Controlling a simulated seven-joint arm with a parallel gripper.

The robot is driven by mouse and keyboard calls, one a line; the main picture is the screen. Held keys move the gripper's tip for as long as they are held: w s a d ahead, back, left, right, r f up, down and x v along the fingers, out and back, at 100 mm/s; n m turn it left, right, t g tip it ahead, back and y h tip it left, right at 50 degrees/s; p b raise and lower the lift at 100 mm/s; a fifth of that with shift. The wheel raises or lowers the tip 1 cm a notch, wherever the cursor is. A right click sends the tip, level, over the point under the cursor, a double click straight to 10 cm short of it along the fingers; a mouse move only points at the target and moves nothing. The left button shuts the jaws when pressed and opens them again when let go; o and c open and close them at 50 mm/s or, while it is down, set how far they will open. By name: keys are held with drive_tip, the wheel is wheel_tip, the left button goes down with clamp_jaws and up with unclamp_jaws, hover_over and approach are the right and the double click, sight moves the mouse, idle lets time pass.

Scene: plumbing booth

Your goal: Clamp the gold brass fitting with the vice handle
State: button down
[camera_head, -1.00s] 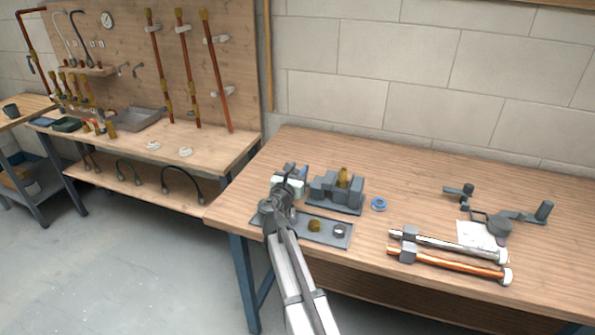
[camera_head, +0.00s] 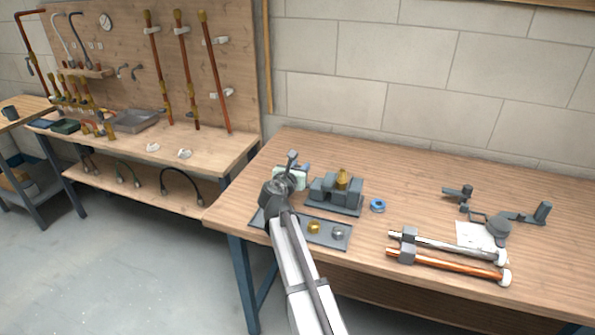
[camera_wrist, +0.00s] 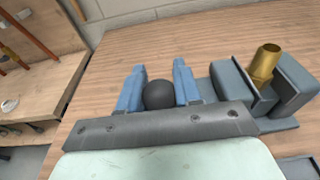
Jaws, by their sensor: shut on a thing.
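The gold brass fitting (camera_head: 342,180) stands upright between the jaws of the grey vice (camera_head: 349,209) on the bench. In the wrist view the fitting (camera_wrist: 265,62) leans slightly in the picture and sits between the vice's blocks (camera_wrist: 294,78). My gripper (camera_head: 302,172) is at the left end of the vice. In the wrist view its blue fingers (camera_wrist: 158,88) are on either side of the dark round end of the vice handle (camera_wrist: 159,95), shut on it. The rest of the handle is hidden behind my gripper.
A grey tray (camera_head: 340,244) with a second brass piece (camera_head: 314,227) and a silver ring (camera_head: 338,234) lies in front of the vice. A blue ring (camera_head: 377,205) lies right of it. Copper (camera_head: 450,263) and silver (camera_head: 450,245) pipes lie farther right.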

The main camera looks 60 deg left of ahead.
drive_tip(key=shift+w+a+r+g+h, duration=0.3)
drive_tip(key=shift+w+a+g+h, duration=0.15)
drive_tip(key=shift+a+g+h, duration=0.25)
drive_tip(key=shift+w+a+r+g+h, duration=0.25)
drive_tip(key=shift+w+a+g+h, duration=0.25)
drive_tip(key=shift+a+g, duration=0.3)
drive_tip(key=shift+w+a+f, duration=0.2)
drive_tip(key=shift+w+a, duration=0.35)
drive_tip(key=shift+a, duration=0.1)
drive_tip(key=shift+w+a+f, duration=0.2)
drive_tip(key=shift+w+a, duration=0.35)
drive_tip(key=shift+a, duration=0.05)
drive_tip(key=shift+f, duration=0.1)
drive_tip(key=c, duration=1.1)
unclamp_jaws()
drive_tip(key=shift+a+f, duration=0.1)
drive_tip(key=o, duration=0.3)
drive_tip(key=shift+d, duration=0.25)
